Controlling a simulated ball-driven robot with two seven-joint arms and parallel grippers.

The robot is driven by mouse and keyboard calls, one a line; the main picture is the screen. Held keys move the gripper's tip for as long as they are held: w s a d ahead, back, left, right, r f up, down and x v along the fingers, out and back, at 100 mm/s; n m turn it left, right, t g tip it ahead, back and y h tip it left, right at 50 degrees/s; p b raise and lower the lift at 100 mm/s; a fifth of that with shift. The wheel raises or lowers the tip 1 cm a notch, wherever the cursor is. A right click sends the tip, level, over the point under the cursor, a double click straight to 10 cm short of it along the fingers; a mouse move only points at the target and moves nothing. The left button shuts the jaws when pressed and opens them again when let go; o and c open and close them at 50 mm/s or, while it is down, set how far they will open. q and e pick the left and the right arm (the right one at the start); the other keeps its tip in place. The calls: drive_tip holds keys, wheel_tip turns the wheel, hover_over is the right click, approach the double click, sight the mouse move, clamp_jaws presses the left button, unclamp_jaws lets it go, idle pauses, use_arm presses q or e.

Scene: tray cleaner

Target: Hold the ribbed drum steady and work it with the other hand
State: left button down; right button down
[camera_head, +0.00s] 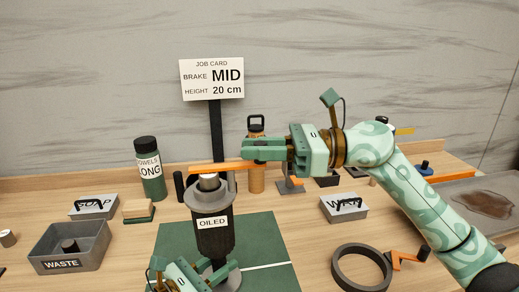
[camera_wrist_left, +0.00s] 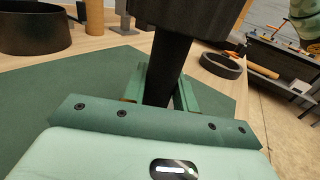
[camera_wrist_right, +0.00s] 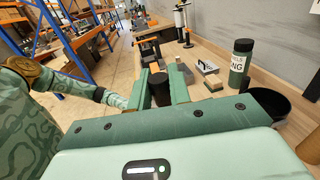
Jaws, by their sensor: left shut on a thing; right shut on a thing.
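The dark ribbed drum (camera_head: 213,239), labelled OILED, stands upright over the green mat (camera_head: 262,248). It shows as a dark underside at the top of the left wrist view (camera_wrist_left: 190,15). My left gripper (camera_head: 192,277) is low at the drum, its fingers shut around the dark post (camera_wrist_left: 166,72) below it. An orange crank arm (camera_head: 215,168) lies across the drum's top. My right gripper (camera_head: 247,150) is at the crank's right end, above and right of the drum. In the right wrist view its fingers are shut on a black crank knob (camera_wrist_right: 160,88).
A job card (camera_head: 212,79) reads BRAKE MID, HEIGHT 20 cm. A WASTE bin (camera_head: 68,248) and green bottle (camera_head: 149,170) stand left. A dark ring (camera_head: 361,269) and a loose orange-armed part (camera_head: 405,257) lie right, with a stained tray (camera_head: 450,200) beyond.

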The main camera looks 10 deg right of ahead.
drive_tip(key=c, duration=1.3)
unclamp_jaws()
drive_tip(key=shift+c, duration=0.2)
drive_tip(key=s+d, duration=0.2)
drive_tip(key=d, duration=1)
drive_tip(key=shift+a, duration=0.1)
use_arm(q)
drive_tip(key=c, duration=1)
unclamp_jaws()
